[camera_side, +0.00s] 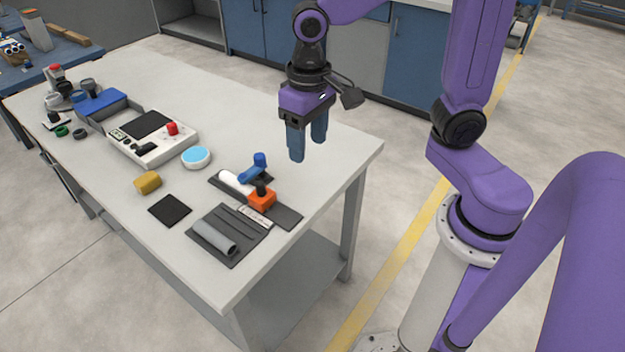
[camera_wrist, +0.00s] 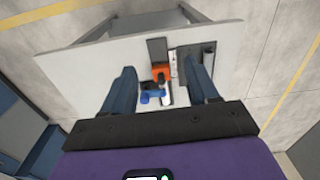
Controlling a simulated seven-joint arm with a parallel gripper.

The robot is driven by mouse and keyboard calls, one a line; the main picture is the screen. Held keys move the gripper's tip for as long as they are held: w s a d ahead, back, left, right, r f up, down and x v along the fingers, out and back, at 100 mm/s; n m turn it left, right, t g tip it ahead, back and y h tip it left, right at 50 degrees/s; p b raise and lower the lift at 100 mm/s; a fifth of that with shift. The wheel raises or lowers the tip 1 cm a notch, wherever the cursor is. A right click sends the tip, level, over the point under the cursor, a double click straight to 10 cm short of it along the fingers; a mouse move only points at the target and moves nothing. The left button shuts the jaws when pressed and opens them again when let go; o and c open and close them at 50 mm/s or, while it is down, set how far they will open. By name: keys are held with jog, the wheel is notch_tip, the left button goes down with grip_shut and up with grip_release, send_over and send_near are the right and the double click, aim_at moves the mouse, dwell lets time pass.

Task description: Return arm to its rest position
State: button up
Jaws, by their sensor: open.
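My gripper (camera_side: 307,145) has blue fingers and points down, raised in the air above the right part of the table, with its fingers apart and nothing between them. In the wrist view my gripper (camera_wrist: 168,82) also shows its two fingers spread wide. A grey pipe (camera_side: 214,238) lies on a dark ribbed tray (camera_side: 240,250) near the table's front corner. A white pipe (camera_side: 235,182) lies on a second dark tray (camera_side: 287,217), beside a blue clamp-like part (camera_side: 252,172) and an orange block (camera_side: 262,198) with a black knob.
The white table (camera_side: 310,172) also holds a yellow block (camera_side: 148,183), a black square pad (camera_side: 169,210), a round cyan-topped disc (camera_side: 196,157), a control box (camera_side: 150,140) with a red button, and a blue-and-grey vise-like part (camera_side: 100,103). Blue cabinets (camera_side: 415,60) stand behind.

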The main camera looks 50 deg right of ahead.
jog(key=s+d+f+n, duration=0.1)
jog(key=s+d+n, duration=0.1)
jog(key=s+n, duration=0.4)
jog(key=s+d+n, duration=0.2)
jog(key=s+n, duration=0.4)
jog(key=s, duration=0.3)
jog(key=shift+d+f, duration=0.35)
jog(key=shift+d, duration=0.05)
